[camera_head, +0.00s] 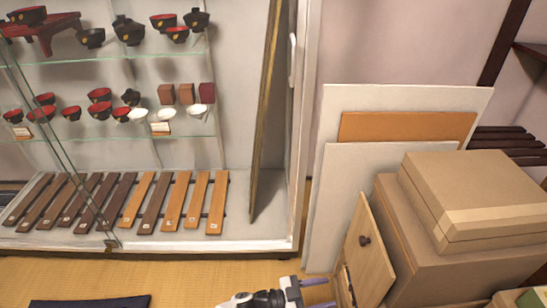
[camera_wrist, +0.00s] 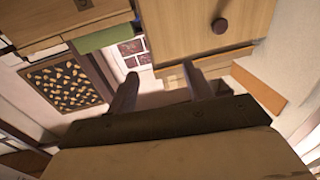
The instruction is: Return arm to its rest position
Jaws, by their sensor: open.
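My gripper (camera_head: 318,292) shows at the bottom of the head view, to the left of a wooden drawer front with a dark round knob (camera_head: 364,240). In the wrist view my gripper (camera_wrist: 163,88) has its two dark fingers spread apart, with nothing between them. A wooden front with a dark knob (camera_wrist: 220,26) is above the fingers in that view. Most of my arm is out of the head view.
A glass display cabinet (camera_head: 205,245) with bowls and wooden slats stands at the left. Boards (camera_head: 330,190) lean on the wall behind cardboard boxes (camera_head: 480,190) at the right. Tatami floor (camera_head: 190,275) shows in front of the cabinet, with a dark cushion-like item (camera_head: 90,301) on it.

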